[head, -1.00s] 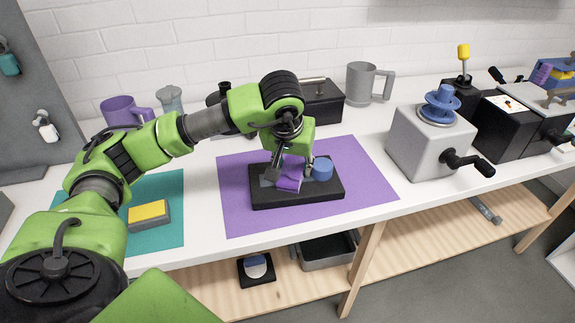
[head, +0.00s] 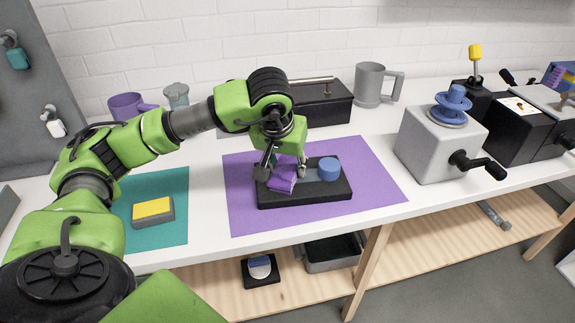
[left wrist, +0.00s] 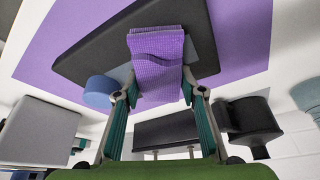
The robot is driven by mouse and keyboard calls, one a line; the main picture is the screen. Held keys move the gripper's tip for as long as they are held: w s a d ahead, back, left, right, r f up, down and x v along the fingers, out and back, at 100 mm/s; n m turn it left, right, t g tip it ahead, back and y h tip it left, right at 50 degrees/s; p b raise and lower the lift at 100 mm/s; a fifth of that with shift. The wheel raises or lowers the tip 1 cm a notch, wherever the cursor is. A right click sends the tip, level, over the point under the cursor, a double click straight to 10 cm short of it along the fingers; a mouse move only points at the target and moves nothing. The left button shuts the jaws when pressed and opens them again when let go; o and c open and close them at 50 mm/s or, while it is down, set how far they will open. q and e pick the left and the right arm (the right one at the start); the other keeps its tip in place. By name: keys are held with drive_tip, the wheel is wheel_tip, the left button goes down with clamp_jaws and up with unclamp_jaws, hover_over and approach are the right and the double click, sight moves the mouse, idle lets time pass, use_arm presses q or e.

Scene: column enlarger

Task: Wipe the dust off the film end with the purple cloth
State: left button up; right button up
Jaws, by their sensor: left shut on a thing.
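The purple cloth (head: 280,184) is held between the fingers of my left gripper (head: 283,169). It lies over the left part of a black block (head: 305,196); whether it presses on the surface I cannot tell. A grey strip, apparently the film (head: 311,175), shows on the block between the cloth and a blue cylinder (head: 329,168). The film end and any dust cannot be made out. In the left wrist view the folded cloth (left wrist: 158,60) hangs out between the two fingers, with the blue cylinder (left wrist: 101,91) beside it. My right gripper is not seen.
The block stands on a purple mat (head: 375,190). A teal mat (head: 170,232) with a yellow-topped sponge (head: 152,210) is at left. A black box (head: 325,103) and grey mug (head: 371,85) stand behind; a grey cranked box (head: 435,145) is at right.

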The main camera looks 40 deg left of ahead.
use_arm(q)
drive_tip(key=shift+s+a+f+b, duration=0.1)
drive_tip(key=shift+s+a+b, duration=0.35)
drive_tip(key=shift+s+a, duration=0.2)
drive_tip(key=shift+s+a+b, duration=0.3)
drive_tip(key=shift+s+a, duration=0.25)
wheel_tip(320, 180, up, 7)
drive_tip(key=p, duration=0.5)
idle(0.3)
